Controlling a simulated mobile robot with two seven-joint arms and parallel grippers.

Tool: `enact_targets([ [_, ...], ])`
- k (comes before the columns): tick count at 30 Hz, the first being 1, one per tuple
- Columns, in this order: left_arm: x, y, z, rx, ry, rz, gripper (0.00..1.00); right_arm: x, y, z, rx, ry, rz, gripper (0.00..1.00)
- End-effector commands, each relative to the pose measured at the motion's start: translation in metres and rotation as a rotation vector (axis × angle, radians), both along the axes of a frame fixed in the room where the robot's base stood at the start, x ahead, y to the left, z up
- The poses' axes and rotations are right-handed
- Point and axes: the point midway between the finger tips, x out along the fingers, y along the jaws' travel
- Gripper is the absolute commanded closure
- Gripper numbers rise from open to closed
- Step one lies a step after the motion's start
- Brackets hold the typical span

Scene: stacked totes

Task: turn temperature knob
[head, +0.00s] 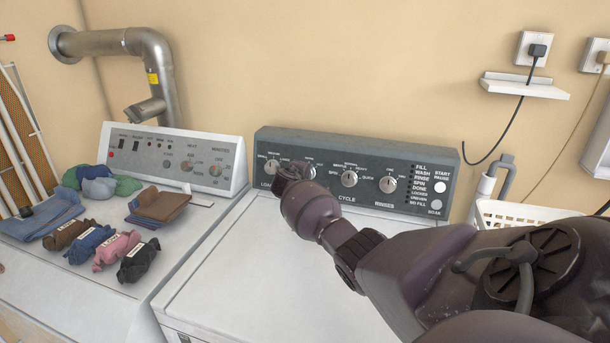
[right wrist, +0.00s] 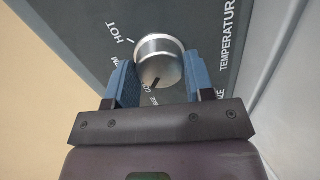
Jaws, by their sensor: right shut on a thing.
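The silver temperature knob (right wrist: 160,60) shows in the right wrist view on a dark grey panel (right wrist: 75,28), beside the words HOT and TEMPERATURE. Its dark pointer mark faces down in that view, away from HOT and near a partly hidden label. My right gripper (right wrist: 160,72) has its two blue fingers on either side of the knob and is shut on it. In the head view my right gripper (head: 293,172) is against the washer's control panel (head: 330,148) and mostly covers this knob. My left gripper is not in view.
Other knobs (head: 349,179) sit along the panel to the right, with a start button (head: 440,188) beyond. A dryer (head: 175,153) with folded clothes (head: 160,206) and rolled garments (head: 117,249) stands left. A white basket (head: 520,213) is at right. The washer lid (head: 255,270) is clear.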

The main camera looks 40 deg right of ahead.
Motion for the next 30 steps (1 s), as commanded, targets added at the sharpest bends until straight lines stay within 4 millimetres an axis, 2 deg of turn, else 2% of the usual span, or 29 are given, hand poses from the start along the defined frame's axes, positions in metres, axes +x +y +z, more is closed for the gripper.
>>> enact_targets([
  [3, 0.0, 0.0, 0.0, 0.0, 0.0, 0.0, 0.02, -0.001, 0.0, -0.001, 0.0, 0.003, 0.0, 0.75],
  [4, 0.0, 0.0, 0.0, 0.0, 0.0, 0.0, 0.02, 0.0, 0.0, -0.001, 0.0, 0.003, 0.0, 0.5],
  [9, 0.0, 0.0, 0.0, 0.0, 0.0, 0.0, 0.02, 0.0, 0.0, -0.001, 0.0, 0.002, 0.0, 0.26],
  [20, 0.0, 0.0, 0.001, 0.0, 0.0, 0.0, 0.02, -0.001, 0.003, 0.001, -0.001, -0.001, 0.001, 0.26],
  [30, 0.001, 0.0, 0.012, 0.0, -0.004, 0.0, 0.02, -0.015, 0.034, 0.013, 0.001, -0.001, 0.002, 0.26],
])
